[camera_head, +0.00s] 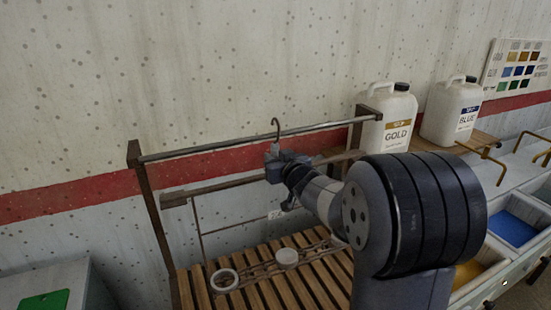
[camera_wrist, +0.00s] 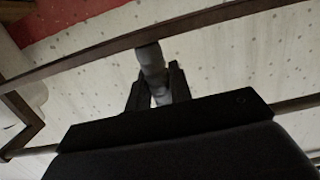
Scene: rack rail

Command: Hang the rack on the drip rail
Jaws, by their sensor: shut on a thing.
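The drip rail (camera_head: 210,146) is a grey metal bar on dark wooden end posts, above a slatted stand. My gripper (camera_head: 284,160) is just below the rail near its middle, shut on the upper part of the rack. The rack's dark hook (camera_head: 276,124) rises above the rail line; I cannot tell whether it is over the rail or in front of it. The rack has a wooden crossbar (camera_head: 225,187), with thin rods going down to a lower frame near the slats. In the wrist view my gripper (camera_wrist: 158,92) is shut around a pale grey piece (camera_wrist: 150,58).
Two white ring-like pieces (camera_head: 223,281) and (camera_head: 287,257) show low over the slats (camera_head: 312,290). White jugs labelled GOLD (camera_head: 397,128) and BLUE (camera_head: 452,115) stand on a shelf to the right. Colour vats (camera_head: 512,228) are at the right. The wall is close behind the rail.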

